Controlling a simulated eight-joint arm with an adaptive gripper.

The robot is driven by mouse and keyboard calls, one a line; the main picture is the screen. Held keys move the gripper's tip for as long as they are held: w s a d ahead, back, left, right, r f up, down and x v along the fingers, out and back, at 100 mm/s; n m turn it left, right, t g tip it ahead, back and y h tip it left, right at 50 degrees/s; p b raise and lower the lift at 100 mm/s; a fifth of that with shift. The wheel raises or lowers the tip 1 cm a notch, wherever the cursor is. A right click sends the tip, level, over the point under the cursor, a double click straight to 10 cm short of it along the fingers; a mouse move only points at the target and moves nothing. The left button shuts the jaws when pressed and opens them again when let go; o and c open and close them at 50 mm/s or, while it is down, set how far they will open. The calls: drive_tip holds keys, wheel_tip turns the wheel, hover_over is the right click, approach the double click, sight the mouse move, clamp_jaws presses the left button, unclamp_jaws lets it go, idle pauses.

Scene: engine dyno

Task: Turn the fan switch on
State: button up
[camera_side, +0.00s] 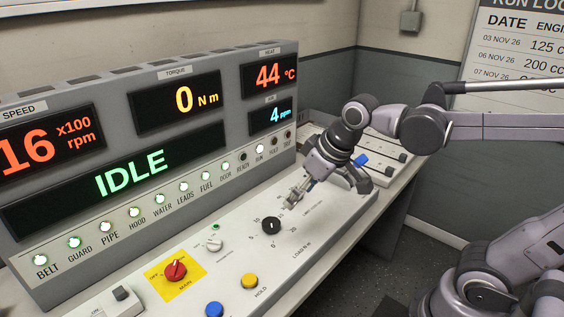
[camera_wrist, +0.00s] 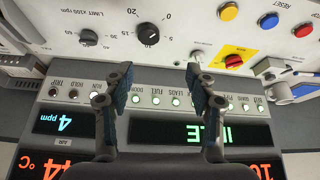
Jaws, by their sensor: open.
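No control carries a fan label that I can read. A small white rotary switch (camera_side: 214,243) with a green light above it sits on the sloping panel, left of the black load knob (camera_side: 271,226); its label is too small to read. It also shows in the wrist view (camera_wrist: 197,55). A grey switch box (camera_side: 122,293) marked ON stands at the panel's lower left. My gripper (camera_side: 293,199) is above the panel's right part, beyond the load knob. In the wrist view its fingers (camera_wrist: 158,82) are apart with nothing held between them.
A red main switch (camera_side: 175,270) sits on a yellow plate. Blue (camera_side: 214,309) and yellow (camera_side: 249,281) buttons lie near the front edge. The display cabinet (camera_side: 232,149) rises behind the panel, reading IDLE. A blue lever (camera_side: 361,160) is on a box at right.

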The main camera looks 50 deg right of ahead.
drive_tip(key=w+a+n+g, duration=0.2)
drive_tip(key=w+a, duration=0.3)
drive_tip(key=w, duration=0.4)
drive_tip(key=n+g, duration=0.3)
hover_over(212, 241)
wheel_tip(212, 241, down, 5)
wheel_tip(212, 241, down, 11)
drive_tip(key=shift+r, duration=0.1)
drive_tip(key=c, duration=1.1)
